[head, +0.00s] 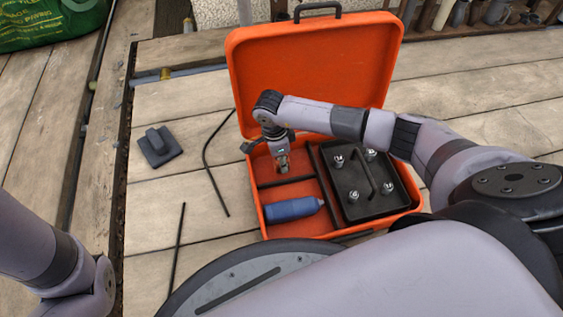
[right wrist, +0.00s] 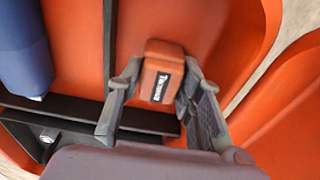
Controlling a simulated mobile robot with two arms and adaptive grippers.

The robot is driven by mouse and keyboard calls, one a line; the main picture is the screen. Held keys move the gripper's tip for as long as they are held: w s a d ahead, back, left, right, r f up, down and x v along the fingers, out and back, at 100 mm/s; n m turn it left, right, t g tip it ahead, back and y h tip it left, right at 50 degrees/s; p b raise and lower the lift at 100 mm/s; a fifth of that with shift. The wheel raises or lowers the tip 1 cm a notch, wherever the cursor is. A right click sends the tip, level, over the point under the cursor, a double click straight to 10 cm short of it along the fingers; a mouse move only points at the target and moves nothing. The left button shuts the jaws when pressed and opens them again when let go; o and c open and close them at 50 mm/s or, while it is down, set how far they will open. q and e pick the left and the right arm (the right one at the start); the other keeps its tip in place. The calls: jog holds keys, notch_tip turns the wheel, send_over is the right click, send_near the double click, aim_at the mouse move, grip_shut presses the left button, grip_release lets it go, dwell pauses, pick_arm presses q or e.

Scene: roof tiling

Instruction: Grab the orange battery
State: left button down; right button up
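The orange battery (right wrist: 162,76), a small block with a dark label, is in the right wrist view, inside the open orange toolbox (head: 318,75). My right gripper (right wrist: 160,72) is open, with one finger on each side of the battery. A narrow gap shows at the left finger; I cannot tell whether the right finger touches it. In the head view my right gripper (head: 282,164) reaches down into the box's upper left compartment, and the battery is mostly hidden there. My left arm shows at lower left, but its gripper is out of view.
A blue bottle (head: 293,209) lies in the compartment nearer me; it also shows in the wrist view (right wrist: 24,50). A dark grey block (head: 159,147) and rods lie on the planks.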

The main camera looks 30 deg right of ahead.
jog(key=c, duration=0.5)
grip_shut()
jog(key=shift+r, duration=0.15)
